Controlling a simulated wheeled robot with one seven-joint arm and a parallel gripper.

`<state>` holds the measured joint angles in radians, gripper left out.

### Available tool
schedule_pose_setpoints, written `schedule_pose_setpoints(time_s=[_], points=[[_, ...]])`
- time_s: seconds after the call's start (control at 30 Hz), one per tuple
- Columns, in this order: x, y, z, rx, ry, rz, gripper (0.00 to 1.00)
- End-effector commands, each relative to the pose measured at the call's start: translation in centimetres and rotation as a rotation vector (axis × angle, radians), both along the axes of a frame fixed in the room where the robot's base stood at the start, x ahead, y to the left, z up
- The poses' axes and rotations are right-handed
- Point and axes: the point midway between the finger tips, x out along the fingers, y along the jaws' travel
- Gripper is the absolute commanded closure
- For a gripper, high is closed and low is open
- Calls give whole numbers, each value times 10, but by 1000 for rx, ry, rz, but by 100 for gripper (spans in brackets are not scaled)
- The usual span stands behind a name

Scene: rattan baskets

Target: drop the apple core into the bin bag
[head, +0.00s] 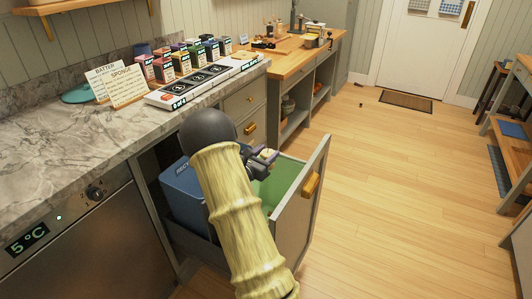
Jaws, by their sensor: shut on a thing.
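My gripper (264,154) is above the open pull-out drawer, at the end of my arm. It is shut on a small pale thing, which I take to be the apple core (267,152); the fingers hide part of it. The green bin bag (284,182) lines the right part of the drawer. The gripper appears over the bag's far left part; its exact height above the bag cannot be told. My arm hides much of the bag's near left side.
A blue bin (180,195) with lettering stands left of the bag in the drawer. The drawer front (304,215) with its wooden handle (311,185) sticks out into the room. The marble counter (60,150) holds cards and several small boxes.

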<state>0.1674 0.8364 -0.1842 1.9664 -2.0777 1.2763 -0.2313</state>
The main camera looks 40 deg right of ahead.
Motion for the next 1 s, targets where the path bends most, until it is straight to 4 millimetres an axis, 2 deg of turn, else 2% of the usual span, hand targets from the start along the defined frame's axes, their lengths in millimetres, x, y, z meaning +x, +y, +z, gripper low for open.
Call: schedule_pose_setpoints(time_s=[0.03,0.23,0.67,0.7,0.8,1.0], points=[[0,0,-11,1,1,0,79],[0,0,-32,0,-1,0,79],[0,0,-37,0,-1,0,79],[0,0,-38,0,-1,0,52],[0,0,-38,0,-1,0,32],[0,0,-38,0,0,0,32]])
